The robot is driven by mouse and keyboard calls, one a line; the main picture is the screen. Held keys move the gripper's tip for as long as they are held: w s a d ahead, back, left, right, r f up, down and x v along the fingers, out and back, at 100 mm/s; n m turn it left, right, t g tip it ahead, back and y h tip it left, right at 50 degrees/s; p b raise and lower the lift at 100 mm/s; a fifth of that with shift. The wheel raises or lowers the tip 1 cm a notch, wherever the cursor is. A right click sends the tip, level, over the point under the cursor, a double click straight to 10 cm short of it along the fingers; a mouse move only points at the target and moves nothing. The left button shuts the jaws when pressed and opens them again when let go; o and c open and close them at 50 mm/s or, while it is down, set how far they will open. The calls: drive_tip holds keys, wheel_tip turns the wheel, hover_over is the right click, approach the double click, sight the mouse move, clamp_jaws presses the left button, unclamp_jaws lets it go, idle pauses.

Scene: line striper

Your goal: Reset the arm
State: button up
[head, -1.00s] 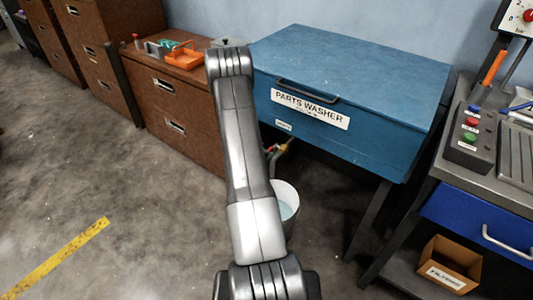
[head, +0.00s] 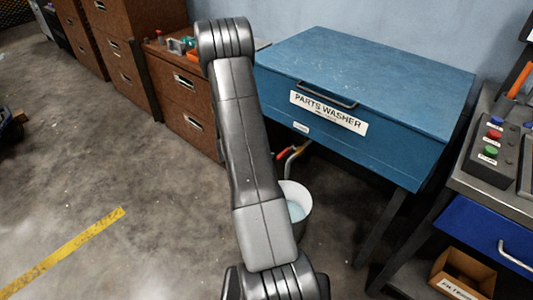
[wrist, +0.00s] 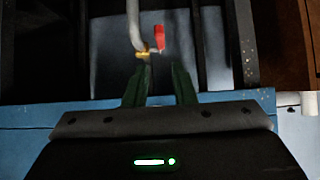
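My gripper (wrist: 160,84) shows in the wrist view with its two dark green fingers apart and nothing between them. In the head view my arm rises through the middle of the picture, and the gripper itself is hidden. Beyond the fingertips in the wrist view are a grey pipe (wrist: 133,22) with a brass fitting and a red valve handle (wrist: 160,38). I cannot tell how far off they are.
The blue parts washer (head: 360,75) stands behind my arm, lid shut. A white bucket (head: 303,222) with bluish liquid is under it. Brown drawer cabinets (head: 179,95) stand left. A bench with a button box (head: 493,150) and a cardboard box (head: 463,277) is right.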

sight(282, 153)
drive_tip(key=b+x, duration=0.1)
drive_tip(key=x, duration=1.3)
drive_tip(key=shift+a, duration=0.1)
drive_tip(key=shift+s+r, duration=0.1)
drive_tip(key=shift+r, duration=0.05)
